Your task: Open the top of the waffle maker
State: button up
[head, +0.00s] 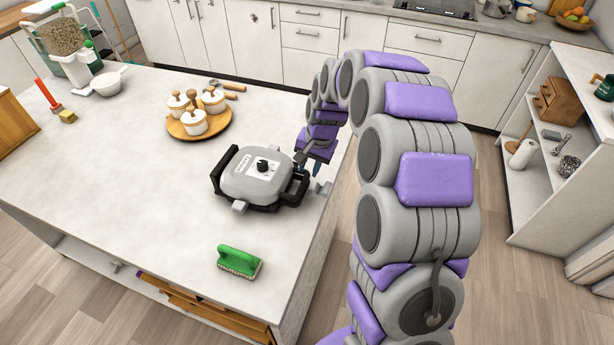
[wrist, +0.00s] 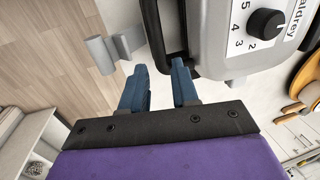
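The waffle maker (head: 256,176) sits closed on the island counter near its right edge. It has a grey lid, a black dial and black side handles. The wrist view shows part of its lid (wrist: 228,45) with the numbered dial, and a black handle (wrist: 152,28) at its side. My gripper (head: 308,168) is at the waffle maker's right side. In the wrist view my gripper (wrist: 158,68) has its two blue fingers apart with nothing clearly between them. The right finger is close to the black handle; I cannot tell if they touch.
On the island counter (head: 150,215), a wooden tray (head: 222,129) of white pots stands behind the waffle maker and a green brush (head: 239,262) lies in front. A grey block-like part (wrist: 99,54) is left of my fingers. Open counter lies left of the waffle maker.

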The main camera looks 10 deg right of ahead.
aim_at(306, 177)
jog(key=shift+w+a+f+b, duration=0.1)
jog(key=shift+a+f+b, duration=0.1)
jog(key=shift+f, duration=0.75)
jog(key=shift+w+a+f+b, duration=0.1)
jog(key=shift+a+f, duration=0.05)
jog(key=shift+f, duration=0.8)
grip_shut()
